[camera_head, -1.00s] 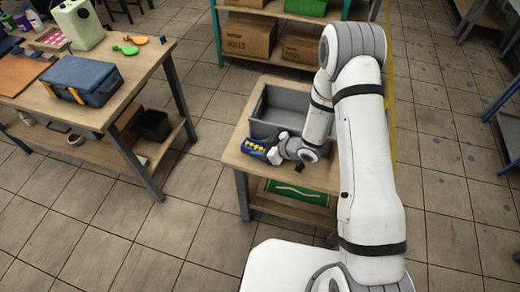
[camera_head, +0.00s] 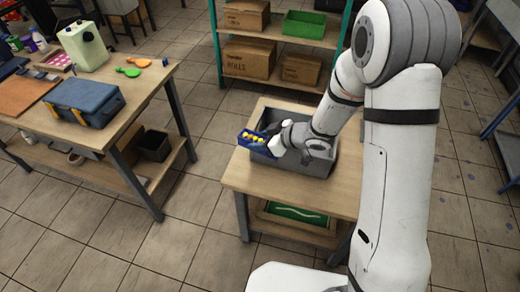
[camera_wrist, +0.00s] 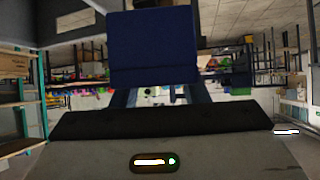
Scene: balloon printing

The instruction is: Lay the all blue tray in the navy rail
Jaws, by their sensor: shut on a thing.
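The fingertips are mostly hidden by the tray and wrist. I cannot make out the navy rail for certain in either view.
The grey bin (camera_head: 318,163) stands on a small wooden table (camera_head: 240,176). A longer bench (camera_head: 140,98) at left bears a blue toolbox (camera_head: 85,98), a pale green canister (camera_head: 83,46) and coloured paddles. A shelf with cardboard boxes (camera_head: 248,58) stands behind. Tiled floor between the tables is clear.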

